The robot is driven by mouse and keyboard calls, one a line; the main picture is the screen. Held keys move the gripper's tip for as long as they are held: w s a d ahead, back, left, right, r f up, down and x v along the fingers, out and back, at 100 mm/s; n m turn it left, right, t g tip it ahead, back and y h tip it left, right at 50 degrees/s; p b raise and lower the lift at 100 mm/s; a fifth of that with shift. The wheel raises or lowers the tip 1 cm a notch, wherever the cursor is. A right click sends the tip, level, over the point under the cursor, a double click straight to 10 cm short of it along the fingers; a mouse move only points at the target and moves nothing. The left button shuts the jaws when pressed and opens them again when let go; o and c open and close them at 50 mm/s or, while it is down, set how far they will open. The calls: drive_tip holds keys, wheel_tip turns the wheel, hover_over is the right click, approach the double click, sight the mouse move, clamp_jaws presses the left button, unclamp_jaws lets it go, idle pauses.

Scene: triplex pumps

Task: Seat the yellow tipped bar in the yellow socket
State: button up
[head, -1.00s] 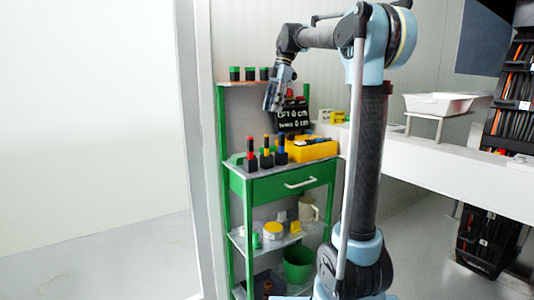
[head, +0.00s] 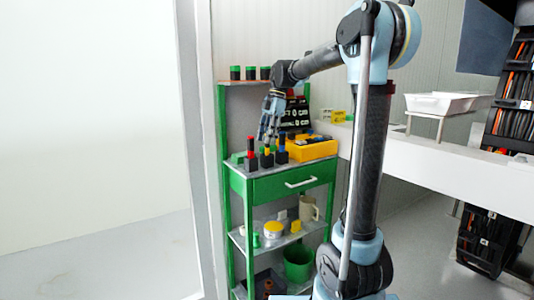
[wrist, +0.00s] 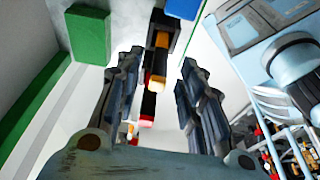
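Three dark upright bars stand on the green cart's top shelf in the head view: a red tipped bar (head: 250,146), the yellow tipped bar (head: 267,154) and a blue one (head: 282,156). My gripper (head: 267,140) points down at the yellow bar from just above. In the wrist view my gripper (wrist: 162,60) is open, one finger on each side of a dark bar (wrist: 152,102) with a red section. A dark block with a yellow-orange band (wrist: 162,40) lies beyond it. Contact with the fingers cannot be made out. I cannot tell which part is the yellow socket.
A yellow bin (head: 316,150) stands right of the bars, with a dark sign (head: 296,115) behind. Several green-topped black blocks (head: 250,73) sit on the upper ledge. A white counter (head: 430,165) runs right.

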sight(267, 150)
drive_tip(key=x, duration=0.4)
drive_tip(key=shift+w+f, duration=0.1)
drive_tip(key=shift+w, duration=0.1)
clamp_jaws()
